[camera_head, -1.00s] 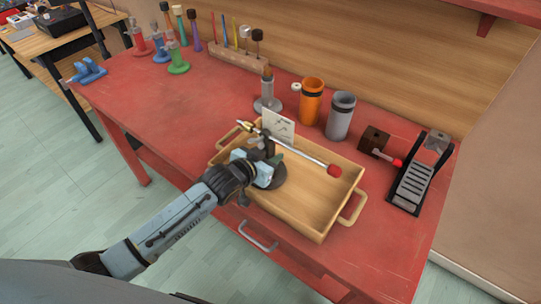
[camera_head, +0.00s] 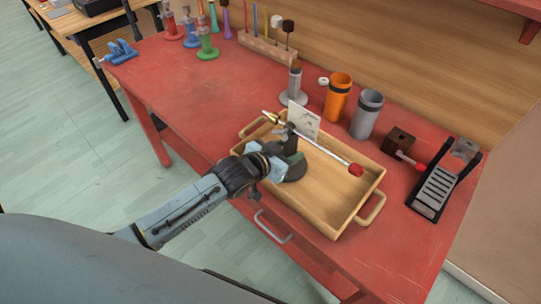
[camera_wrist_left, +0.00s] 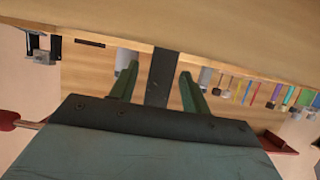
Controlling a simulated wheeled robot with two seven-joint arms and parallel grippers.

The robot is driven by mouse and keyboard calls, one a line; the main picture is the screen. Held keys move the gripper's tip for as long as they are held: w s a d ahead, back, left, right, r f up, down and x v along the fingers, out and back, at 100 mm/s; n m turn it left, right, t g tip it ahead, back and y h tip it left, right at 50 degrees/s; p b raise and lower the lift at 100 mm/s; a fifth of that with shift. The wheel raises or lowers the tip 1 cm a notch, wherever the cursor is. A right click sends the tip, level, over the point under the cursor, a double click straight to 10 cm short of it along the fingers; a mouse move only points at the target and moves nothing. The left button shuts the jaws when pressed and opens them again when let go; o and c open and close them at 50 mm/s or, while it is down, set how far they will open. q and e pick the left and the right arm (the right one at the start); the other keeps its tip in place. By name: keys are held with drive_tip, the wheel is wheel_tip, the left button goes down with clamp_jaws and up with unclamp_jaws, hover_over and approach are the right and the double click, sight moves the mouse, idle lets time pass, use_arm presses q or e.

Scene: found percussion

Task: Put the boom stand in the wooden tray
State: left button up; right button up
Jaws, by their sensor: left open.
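The boom stand has a dark round base (camera_head: 292,169), a short dark post and a thin silver boom ending in a red ball (camera_head: 355,170). It stands upright inside the left part of the wooden tray (camera_head: 335,223), the boom slanting across above the tray. My left gripper (camera_head: 284,163) is at the stand, low over the tray, and partly hides the base. In the left wrist view its two green fingers (camera_wrist_left: 157,84) are apart, with a dark upright bar, apparently the stand's post (camera_wrist_left: 163,78), between them. I cannot tell whether they touch it. My right gripper is out of view.
A white card (camera_head: 303,122) stands by the tray's back edge. Behind are a grey post stand (camera_head: 294,86), an orange cup (camera_head: 338,97) and a grey cup (camera_head: 366,114). A dark block (camera_head: 399,142) and slotted holder (camera_head: 440,183) are right.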

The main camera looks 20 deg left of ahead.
use_arm(q)
drive_tip(key=p+v, duration=0.1)
drive_tip(key=v, duration=0.8)
